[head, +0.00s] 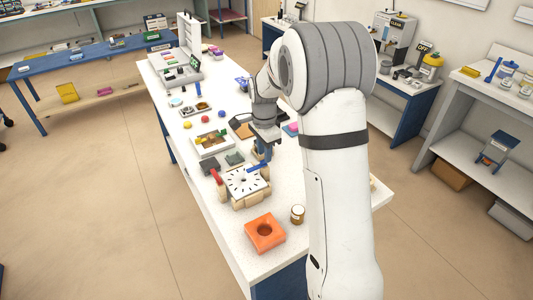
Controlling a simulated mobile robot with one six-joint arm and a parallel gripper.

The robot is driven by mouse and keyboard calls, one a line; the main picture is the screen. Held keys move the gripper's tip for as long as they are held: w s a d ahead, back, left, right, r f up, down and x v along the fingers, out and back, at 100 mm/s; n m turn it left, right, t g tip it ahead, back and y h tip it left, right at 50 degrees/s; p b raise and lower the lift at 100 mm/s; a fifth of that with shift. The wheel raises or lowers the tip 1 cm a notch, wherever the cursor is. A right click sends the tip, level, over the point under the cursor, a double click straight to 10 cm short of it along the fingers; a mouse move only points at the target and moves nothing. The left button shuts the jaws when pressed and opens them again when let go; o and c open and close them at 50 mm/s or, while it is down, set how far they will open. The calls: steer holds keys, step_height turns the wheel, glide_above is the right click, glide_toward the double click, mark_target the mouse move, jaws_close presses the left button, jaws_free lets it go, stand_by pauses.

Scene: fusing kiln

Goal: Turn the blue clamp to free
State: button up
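A light, wood-sided fixture with a white dial-like top with black marks (243,183) sits on the white worktable. A blue bar, which looks like the blue clamp (257,167), lies at the fixture's back right edge. A red bar (215,177) is at its left edge. My gripper (262,153) points down just behind and above the blue clamp. It is small and dark here, so I cannot tell whether it touches the clamp or how far its fingers are apart.
An orange block with a round hole (265,233) and a small jar (297,214) stand in front of the fixture. A tray of coloured pieces (212,143) and dark blocks (235,159) lie behind it. The table's left front strip is clear.

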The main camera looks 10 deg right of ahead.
steer(key=shift+f, duration=1)
steer(key=shift+c, duration=0.2)
jaws_close()
